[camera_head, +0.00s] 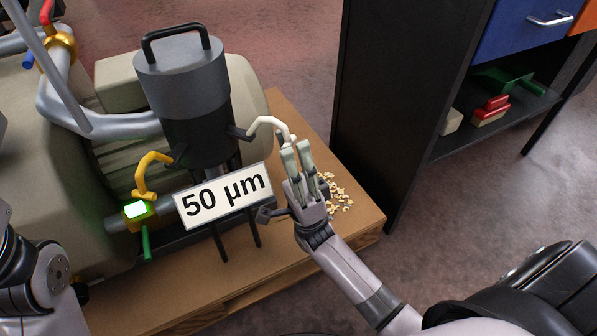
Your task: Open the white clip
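The white clip (268,121) is a curved white handle on the right side of a grey and black cylindrical filter housing (188,90). It arches up from a dark bracket and bends down at its right end. My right gripper (297,146) is at that right end, with its two pale fingers pointing up and a narrow gap between them. The clip's end is at the fingertips, and I cannot tell whether they grip it. A yellow clip (151,173) is on the housing's left side. Only part of my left arm shows at the lower left; its gripper is out of view.
A "50 μm" sign (224,196) stands in front of the housing. Pale chips (340,193) lie on the wooden pallet (362,213) beside my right gripper. A black cabinet (390,100) stands at the right. A pipe and a green-lit valve (136,210) are at the left.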

